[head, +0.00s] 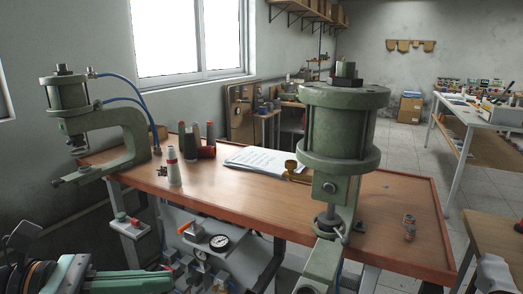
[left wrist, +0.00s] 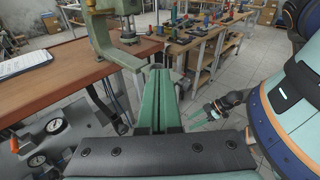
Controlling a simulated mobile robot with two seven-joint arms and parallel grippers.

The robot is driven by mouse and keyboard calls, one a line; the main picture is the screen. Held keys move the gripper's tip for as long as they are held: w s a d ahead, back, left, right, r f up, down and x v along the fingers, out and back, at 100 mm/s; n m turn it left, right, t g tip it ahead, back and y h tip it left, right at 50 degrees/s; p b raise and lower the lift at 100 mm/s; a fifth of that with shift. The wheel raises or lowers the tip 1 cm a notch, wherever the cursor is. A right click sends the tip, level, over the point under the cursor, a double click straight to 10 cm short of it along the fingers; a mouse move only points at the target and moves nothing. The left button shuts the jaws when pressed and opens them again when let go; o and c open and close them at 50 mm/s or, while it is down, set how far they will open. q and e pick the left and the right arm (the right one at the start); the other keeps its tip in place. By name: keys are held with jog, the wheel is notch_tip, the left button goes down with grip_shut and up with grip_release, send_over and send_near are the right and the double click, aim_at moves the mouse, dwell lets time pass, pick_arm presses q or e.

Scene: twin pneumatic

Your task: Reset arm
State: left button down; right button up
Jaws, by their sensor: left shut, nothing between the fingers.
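My left gripper (head: 172,272) is at the lower left of the head view, in front of the bench and below its top. Its green fingers are shut together with nothing between them, as the left wrist view also shows (left wrist: 162,75). They touch nothing that I can see. What looks like my right gripper (left wrist: 208,112) is small in the left wrist view, low over the floor; its finger gap is unclear. A green pneumatic press (head: 68,95) stands at the bench's left end. A second green press (head: 343,125) stands at the front right.
The wooden bench top (head: 235,200) carries a paper sheet (head: 262,160), thread cones (head: 187,140) and a white bottle (head: 174,168). A panel with a pressure gauge (head: 219,242) hangs below its front edge. A side table (head: 485,115) stands at the back right. Floor is free between the tables.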

pick_arm(q)
jog(key=w+a+f+n+t+p, duration=0.1)
jog(key=w+n+t+p, duration=0.3)
jog(key=n, duration=0.6)
jog(key=w+a+f+n+t, duration=0.1)
jog(key=w+a+n+t, duration=0.15)
jog(key=n+t, duration=0.5)
notch_tip(320, 180, down, 11)
jog(key=w+a+n+t+y+p, duration=0.1)
jog(key=a+n+y+p, duration=0.15)
jog(key=n+y, duration=1)
jog(key=s+d+f+n+g+p, duration=0.1)
jog(key=s+f+n+g, duration=0.3)
jog(key=s+f+n, duration=0.4)
jog(key=s+d+f+n+g+p, duration=0.2)
jog(key=s+f+n, duration=0.6)
jog(key=f, duration=0.6)
jog(key=shift+d+n+g+y, duration=0.45)
jog(key=shift+d+n+g, duration=0.2)
jog(key=shift+n+g, duration=0.4)
pick_arm(e)
jog(key=s+d+r, duration=0.1)
jog(key=d+r, duration=0.2)
jog(key=r, duration=0.5)
jog(key=shift+s+d+m+h, duration=0.15)
jog(key=shift+m+h, duration=0.15)
jog(key=shift+h, duration=0.1)
jog(key=shift+r, duration=0.1)
